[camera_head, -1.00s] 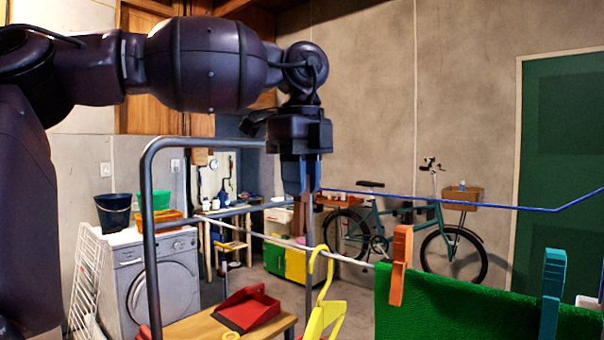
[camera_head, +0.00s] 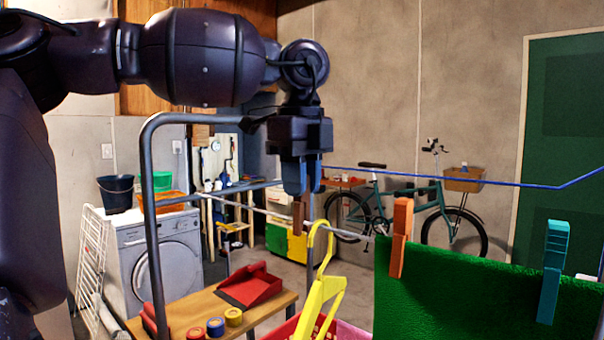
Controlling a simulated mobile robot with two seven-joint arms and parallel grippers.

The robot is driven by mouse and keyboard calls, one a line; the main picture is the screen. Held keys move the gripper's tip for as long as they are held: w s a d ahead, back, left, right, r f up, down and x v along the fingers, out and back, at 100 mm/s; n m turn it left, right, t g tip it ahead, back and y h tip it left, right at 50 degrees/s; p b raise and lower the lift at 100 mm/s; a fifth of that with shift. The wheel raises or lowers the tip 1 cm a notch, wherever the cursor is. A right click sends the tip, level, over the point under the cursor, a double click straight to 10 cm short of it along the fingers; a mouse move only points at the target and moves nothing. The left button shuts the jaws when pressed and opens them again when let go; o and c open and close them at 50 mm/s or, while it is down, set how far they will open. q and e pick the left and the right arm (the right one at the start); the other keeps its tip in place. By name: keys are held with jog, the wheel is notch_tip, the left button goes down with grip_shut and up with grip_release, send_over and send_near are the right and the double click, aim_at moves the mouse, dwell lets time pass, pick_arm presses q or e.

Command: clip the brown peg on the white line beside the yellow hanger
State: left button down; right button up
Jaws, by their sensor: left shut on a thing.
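My left gripper (camera_head: 302,188) points down with blue fingertips and is shut on the brown peg (camera_head: 297,216). The peg hangs upright below the fingertips. In the picture it overlaps the white line (camera_head: 255,210), just left of the yellow hanger's hook; I cannot tell whether it grips the line. The yellow hanger (camera_head: 324,294) hangs by its hook from the white line. My right gripper is not in view.
An orange peg (camera_head: 400,240) and a teal peg (camera_head: 553,270) are on the green towel (camera_head: 460,295) at right. A blue line (camera_head: 460,183) runs behind. A grey metal frame (camera_head: 152,230) stands at left. Below are a wooden bench (camera_head: 190,308) and a red dustpan (camera_head: 250,286).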

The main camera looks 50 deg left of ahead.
pick_arm(q)
jog(key=shift+f, duration=0.85)
jog(key=c, duration=0.9)
grip_release()
notch_tip(320, 180, up, 9)
jog(key=shift+r, duration=0.15)
jog(key=shift+s+r, duration=0.1)
jog(key=shift+r, duration=0.7)
jog(key=shift+r, duration=0.1)
